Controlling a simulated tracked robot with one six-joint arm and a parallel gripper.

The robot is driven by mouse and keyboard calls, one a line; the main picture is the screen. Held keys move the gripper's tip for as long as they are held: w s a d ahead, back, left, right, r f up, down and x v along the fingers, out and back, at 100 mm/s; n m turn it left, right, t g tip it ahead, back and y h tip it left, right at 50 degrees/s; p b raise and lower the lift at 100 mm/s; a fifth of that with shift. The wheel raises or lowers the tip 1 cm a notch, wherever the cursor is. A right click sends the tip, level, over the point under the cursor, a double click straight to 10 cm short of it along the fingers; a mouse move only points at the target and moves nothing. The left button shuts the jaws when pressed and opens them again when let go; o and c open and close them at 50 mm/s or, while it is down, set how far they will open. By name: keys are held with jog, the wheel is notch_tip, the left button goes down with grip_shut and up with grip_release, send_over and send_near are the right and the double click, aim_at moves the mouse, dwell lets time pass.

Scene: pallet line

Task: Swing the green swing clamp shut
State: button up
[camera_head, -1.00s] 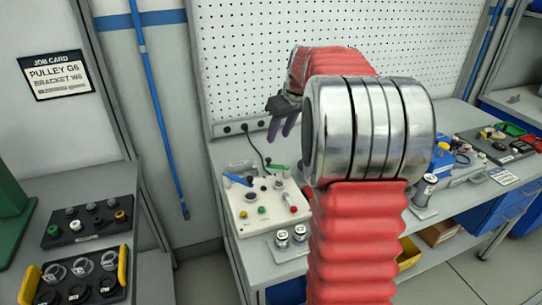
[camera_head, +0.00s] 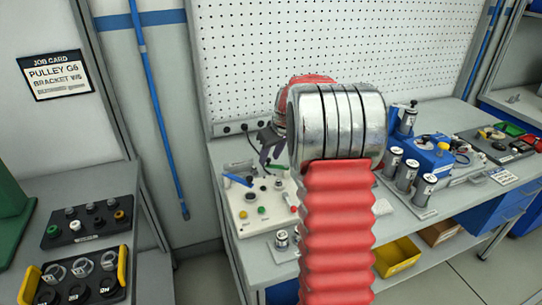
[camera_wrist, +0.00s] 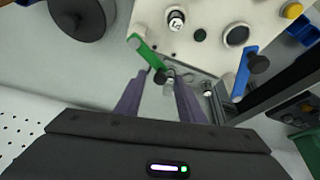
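The green swing clamp (camera_wrist: 146,52) shows in the wrist view as a green bar on the white fixture plate (camera_wrist: 205,20), angled near its edge. A dark round knob sits by its lower end. The fingertips are just beside the clamp's lower end; contact cannot be told. In the head view my gripper (camera_head: 264,152) hangs above the back of the plate.
A blue swing clamp (camera_wrist: 244,72) is on the same plate, also visible in the head view (camera_head: 238,180). Metal cylinders (camera_head: 406,175) and a blue fixture (camera_head: 431,158) stand to the right on the bench. A pegboard (camera_head: 330,50) rises behind.

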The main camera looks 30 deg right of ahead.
jog(key=shift+c, duration=0.7)
grip_shut()
jog(key=shift+d, duration=0.15)
jog(key=shift+a, duration=0.2)
